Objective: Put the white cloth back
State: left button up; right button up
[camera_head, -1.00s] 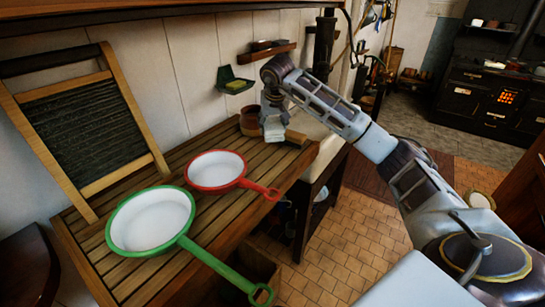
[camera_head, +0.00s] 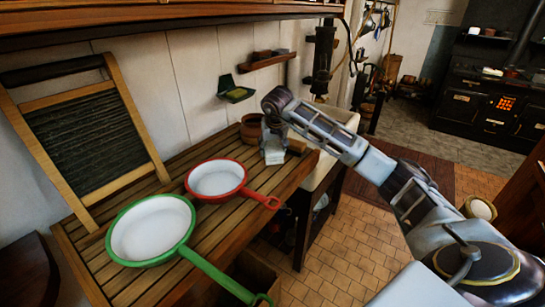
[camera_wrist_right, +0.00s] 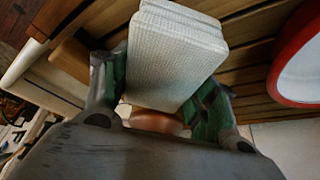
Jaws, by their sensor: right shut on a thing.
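The white cloth (camera_head: 273,152) is a folded, layered bundle at the far end of the slatted wooden counter (camera_head: 225,240). It also shows large in the right wrist view (camera_wrist_right: 178,55). My right gripper (camera_wrist_right: 158,100) is shut on it, with a green-padded finger on each side. In the head view the right gripper (camera_head: 271,133) comes down on the cloth from above. I cannot tell whether the cloth's underside touches the slats. My left gripper is not in view.
A brown pot (camera_head: 251,130) stands just left of the cloth and a wooden block (camera_head: 296,146) just right. A red-rimmed pan (camera_head: 216,178) and a green-rimmed pan (camera_head: 150,230) lie nearer. A washboard (camera_head: 85,140) leans on the wall. A green soap dish (camera_head: 236,93) hangs above.

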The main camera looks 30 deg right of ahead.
jog(key=shift+f+p, duration=0.3)
jog(key=shift+f, duration=1.8)
jog(key=shift+f, duration=0.1)
jog(key=o, duration=1)
jog(key=shift+v, duration=0.85)
jog(key=b+v, duration=0.1)
jog(key=v, duration=0.9)
jog(key=shift+s+r, duration=0.15)
jog(key=shift+r, duration=0.1)
